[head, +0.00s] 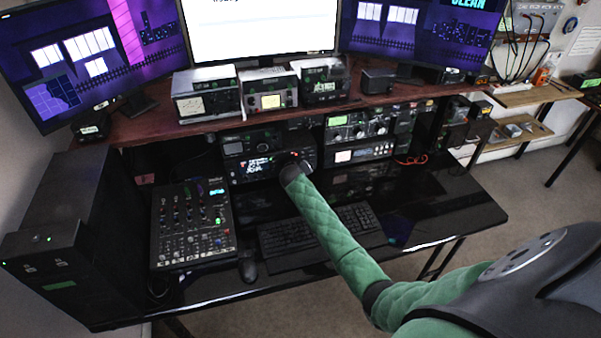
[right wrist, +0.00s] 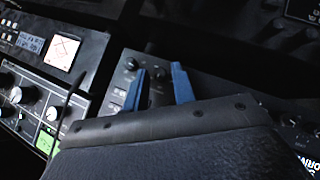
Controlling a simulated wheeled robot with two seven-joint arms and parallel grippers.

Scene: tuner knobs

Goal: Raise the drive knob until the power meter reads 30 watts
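My right arm reaches across the desk in the head view, its end at the front of a dark radio (head: 250,168) with a lit display. The arm's end hides the right gripper there. In the right wrist view my right gripper (right wrist: 160,72) shows two blue fingers standing apart over a dark panel (right wrist: 118,85) with small knobs. A small dark knob (right wrist: 157,75) appears between the fingers; I cannot tell whether they touch it. No readable label marks the drive knob. A white dial with red crossed lines (right wrist: 62,52), possibly the power meter, is at upper left. My left gripper is not in view.
A mixer (head: 192,225) lies at the desk's left, with a keyboard (head: 320,235) beneath my arm and a mouse (head: 247,267) beside it. More radios (head: 355,127) stand to the right under the shelf (head: 150,122). The desk's right end (head: 450,215) is clear.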

